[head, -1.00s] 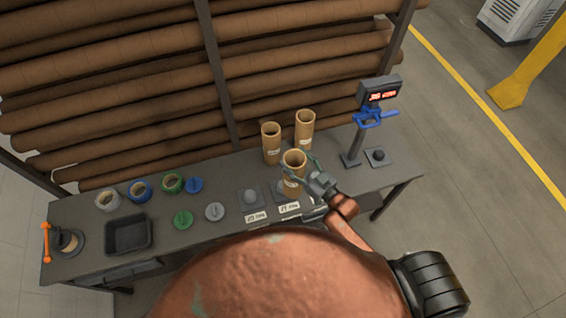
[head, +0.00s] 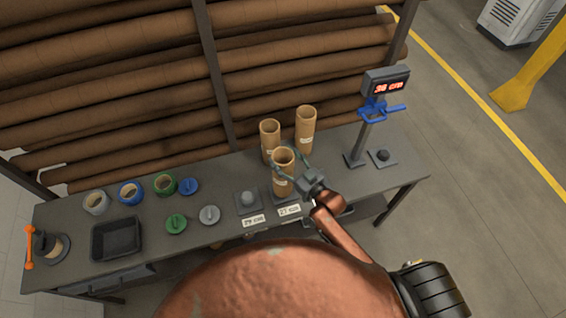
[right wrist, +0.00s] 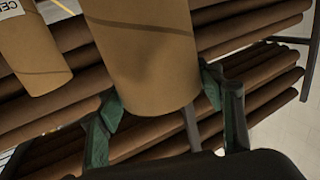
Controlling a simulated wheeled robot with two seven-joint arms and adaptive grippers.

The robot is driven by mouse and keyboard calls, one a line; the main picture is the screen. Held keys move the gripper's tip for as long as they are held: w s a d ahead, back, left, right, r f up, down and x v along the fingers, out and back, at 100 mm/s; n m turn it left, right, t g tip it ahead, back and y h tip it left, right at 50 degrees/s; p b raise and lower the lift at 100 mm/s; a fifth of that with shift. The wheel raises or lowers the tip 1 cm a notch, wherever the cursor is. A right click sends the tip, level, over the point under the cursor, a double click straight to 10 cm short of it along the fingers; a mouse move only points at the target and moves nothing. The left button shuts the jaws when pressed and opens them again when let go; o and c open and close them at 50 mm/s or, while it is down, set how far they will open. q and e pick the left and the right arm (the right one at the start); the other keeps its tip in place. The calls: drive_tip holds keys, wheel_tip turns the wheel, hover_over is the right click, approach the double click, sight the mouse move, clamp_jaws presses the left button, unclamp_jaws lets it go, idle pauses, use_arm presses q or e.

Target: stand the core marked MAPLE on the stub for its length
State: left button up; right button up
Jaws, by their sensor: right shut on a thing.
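My right gripper (head: 291,170) is shut on a tan cardboard core (head: 283,182), which is upright above or at the stub behind the 27 cm label (head: 289,210). I cannot tell whether it rests there. Its white tag is too small to read. The held core (right wrist: 150,65) fills the middle of the right wrist view between the fingers (right wrist: 165,115). Another stub (head: 248,199) with its own label stands to the left. Two more cores, one (head: 270,142) at left and one (head: 305,130) at right, stand upright behind. My left gripper is not in view.
A gauge with a red display (head: 386,86) reading 36 cm and a blue clamp (head: 380,110) stands at right by another dark stub (head: 383,156). Tape rolls (head: 130,193), round caps (head: 176,222) and a black tray (head: 116,238) lie at left. Long brown rolls fill the rack behind.

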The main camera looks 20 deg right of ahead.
drive_tip(key=shift+f+b, duration=0.55)
drive_tip(key=shift+f, duration=0.3)
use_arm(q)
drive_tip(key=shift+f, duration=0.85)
use_arm(e)
drive_tip(key=shift+r, duration=0.15)
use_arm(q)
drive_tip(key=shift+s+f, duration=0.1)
use_arm(e)
drive_tip(key=o, duration=2)
drive_tip(key=shift+f, duration=0.25)
drive_tip(key=shift+o, duration=0.2)
